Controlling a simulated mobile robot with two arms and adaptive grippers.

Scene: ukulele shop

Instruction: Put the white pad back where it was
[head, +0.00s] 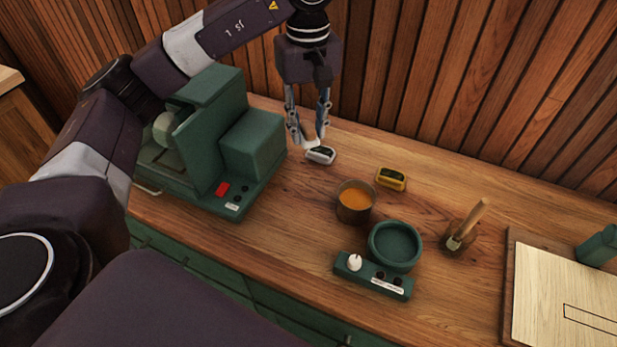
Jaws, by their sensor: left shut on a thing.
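The white pad (321,155) is a small white block with a dark top. It is at the back of the wooden counter, right of the green machine. My left gripper (315,143) points down from above with its fingertips at the pad, shut on it. The pad is at or just above the counter; I cannot tell whether it touches. A similar yellow pad (391,179) lies on the counter to the right. My right gripper does not show.
A green machine (252,143) with a red switch stands left. A copper pot (355,203) of orange liquid, a green heater with a round dish (395,245) and a brush in a jar (465,228) stand nearer. A board with pale wood (560,295) lies right. The back wall is slatted.

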